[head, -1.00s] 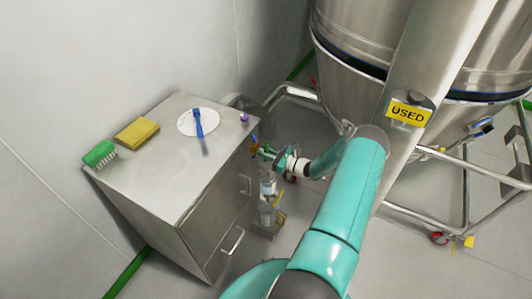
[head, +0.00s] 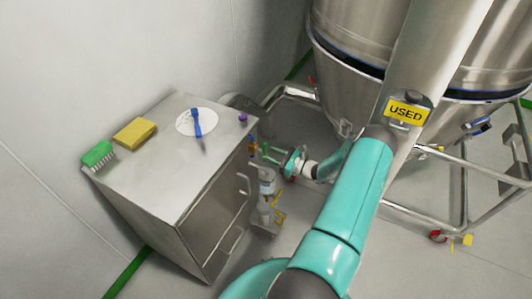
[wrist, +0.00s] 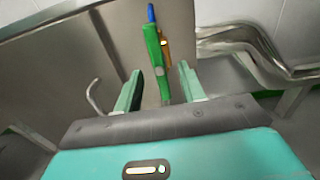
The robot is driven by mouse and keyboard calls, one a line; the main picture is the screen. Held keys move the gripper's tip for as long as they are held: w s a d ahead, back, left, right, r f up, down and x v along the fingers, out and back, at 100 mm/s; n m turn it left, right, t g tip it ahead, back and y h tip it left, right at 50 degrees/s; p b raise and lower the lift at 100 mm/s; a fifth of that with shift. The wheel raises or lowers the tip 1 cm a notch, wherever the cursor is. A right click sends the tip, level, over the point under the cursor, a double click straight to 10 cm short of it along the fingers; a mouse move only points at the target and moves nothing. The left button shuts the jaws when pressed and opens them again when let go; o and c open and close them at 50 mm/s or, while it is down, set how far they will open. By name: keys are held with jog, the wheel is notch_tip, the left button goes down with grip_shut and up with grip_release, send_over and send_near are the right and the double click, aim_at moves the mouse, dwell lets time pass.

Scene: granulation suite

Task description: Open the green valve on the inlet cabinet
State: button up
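The inlet cabinet (head: 180,170) is a grey metal box at left in the head view. The green valve (wrist: 155,55) shows in the wrist view as a long green handle with a blue tip, beside the cabinet's side face. An orange part sits just behind it. My gripper (wrist: 161,68) is open, with one teal finger on each side of the handle in the picture. I cannot tell whether the handle is between the fingers in depth; no contact shows. In the head view my gripper (head: 280,157) is at the cabinet's right side, and the valve is small and partly hidden.
On the cabinet top are a green brush (head: 97,155), a yellow sponge (head: 135,133) and a white disc (head: 185,122) with a blue tool (head: 198,125). A large steel vessel (head: 365,70) with a "USED" tag (head: 406,112) and a tubular frame (head: 462,190) stand at right.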

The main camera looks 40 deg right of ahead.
jog(key=v, duration=1)
jog(key=shift+s, duration=0.1)
jog(key=w+a+r+n+g+y, duration=0.1)
jog(key=w+a+r+n+g, duration=0.2)
jog(key=a+r+n+g, duration=0.7)
jog(key=w+a+r+n+g+y, duration=0.3)
jog(key=a+r+n, duration=0.4)
jog(key=a+r, duration=0.7)
jog(key=s+a+r+n+t+h, duration=0.1)
jog(key=s+a+r+n+h, duration=0.9)
jog(key=s+a+r+n, duration=0.4)
jog(key=s+a+r, duration=0.2)
jog(key=a+r, duration=0.1)
jog(key=shift+s+a+r+n+t, duration=0.15)
jog(key=shift+a+r+n+t, duration=0.15)
jog(key=shift+a+n, duration=0.1)
